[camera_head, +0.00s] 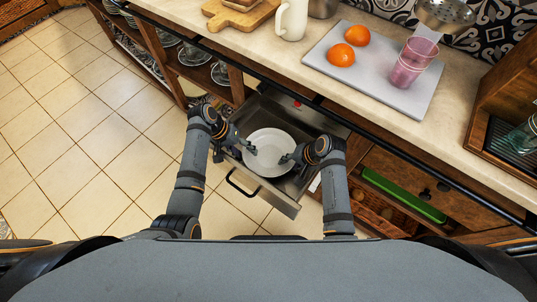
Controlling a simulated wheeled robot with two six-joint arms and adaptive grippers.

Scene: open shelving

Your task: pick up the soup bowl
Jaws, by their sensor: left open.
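A white round soup bowl (269,146) sits in the pulled-out metal drawer (279,197) below the counter. My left gripper (246,146) is at the bowl's left rim, open, with its fingers close to or over the edge. My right gripper (287,158) is at the bowl's right rim. Its fingers are too small to tell whether they are open or shut on the rim. The grippers hide small parts of the bowl's two sides.
The counter (230,52) above the drawer holds a grey board (396,97) with two oranges (341,54) and a pink glass (409,66). A white mug (292,20) and wooden boards (240,12) stand further left. Tiled floor (85,120) is free at left.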

